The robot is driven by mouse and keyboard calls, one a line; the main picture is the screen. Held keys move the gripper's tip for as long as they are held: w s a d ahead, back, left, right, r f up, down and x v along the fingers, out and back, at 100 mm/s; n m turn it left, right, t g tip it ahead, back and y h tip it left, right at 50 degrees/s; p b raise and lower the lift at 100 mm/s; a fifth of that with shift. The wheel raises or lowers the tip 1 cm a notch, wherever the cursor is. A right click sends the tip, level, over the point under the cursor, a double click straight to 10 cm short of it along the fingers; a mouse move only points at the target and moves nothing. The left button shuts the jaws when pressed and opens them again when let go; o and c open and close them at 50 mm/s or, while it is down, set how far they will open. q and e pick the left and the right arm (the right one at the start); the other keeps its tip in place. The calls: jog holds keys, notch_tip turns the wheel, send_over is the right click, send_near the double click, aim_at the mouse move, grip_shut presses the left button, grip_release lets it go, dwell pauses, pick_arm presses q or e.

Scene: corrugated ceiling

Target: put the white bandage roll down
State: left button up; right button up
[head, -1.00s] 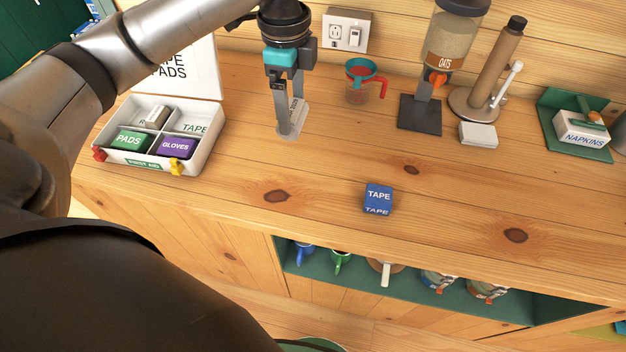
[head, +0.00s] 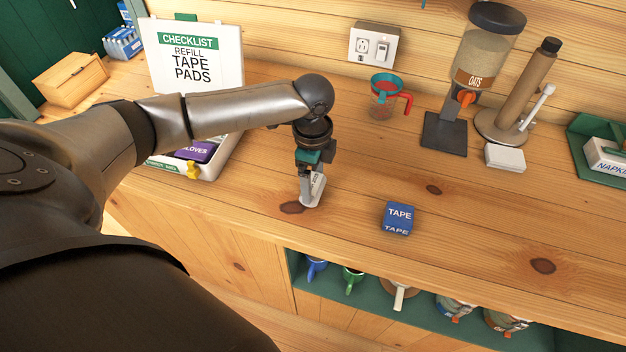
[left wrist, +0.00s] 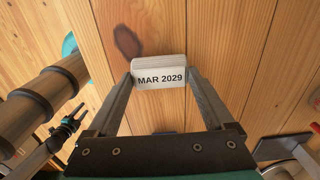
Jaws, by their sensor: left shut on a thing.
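My left gripper (head: 312,186) is shut on the white bandage roll (head: 316,188), low over the wooden counter beside a dark knot. In the left wrist view, the roll (left wrist: 160,72) sits between the two finger ends and shows the print "MAR 2029". I cannot tell whether its underside touches the wood. The blue tape box (head: 398,218) stands to its right, apart from it.
My left arm covers much of the white first aid tray (head: 213,165); a checklist board (head: 190,78) stands behind it. A measuring cup (head: 384,98), oats dispenser (head: 474,60) and towel holder (head: 500,127) stand at the back. The counter is clear around the tape box.

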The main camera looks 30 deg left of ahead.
aim_at(313, 183)
pick_arm(q)
jog(key=shift+f, duration=0.25)
jog(key=shift+f, duration=0.1)
jog(key=shift+f, duration=0.1)
jog(key=o, duration=1.1)
notch_tip(313, 183, up, 12)
jog(key=shift+r+p, duration=0.2)
jog(key=shift+p, duration=0.65)
